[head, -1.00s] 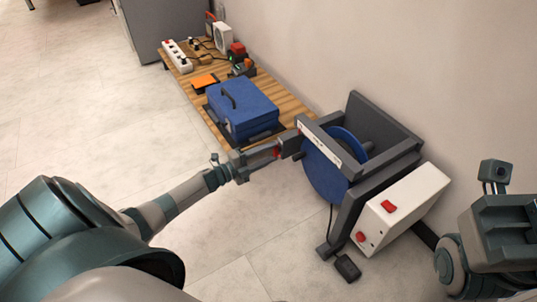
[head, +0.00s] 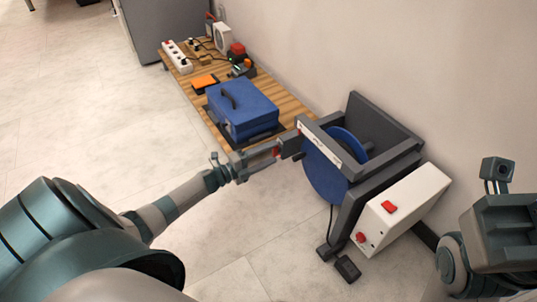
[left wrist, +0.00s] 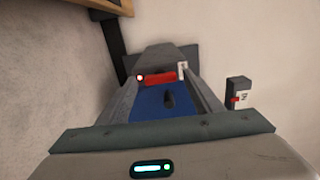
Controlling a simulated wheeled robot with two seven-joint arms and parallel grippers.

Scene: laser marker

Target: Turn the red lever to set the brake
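The red lever (head: 276,152) is a small red piece beside the dark block at the left end of the grey reel stand (head: 352,205). In the left wrist view it is a short red bar (left wrist: 157,77) in front of a grey block. My left gripper (head: 275,153) reaches it from the left. Its two fingers are spread apart, with the lever between their tips. Whether a finger touches the lever I cannot tell.
A blue disc (head: 325,172) sits in the stand. A white box with red buttons (head: 408,205) is at its right, a small black pedal (head: 347,268) on the floor. Behind stands a wooden table (head: 292,105) with a blue case (head: 240,108). Floor at the left is clear.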

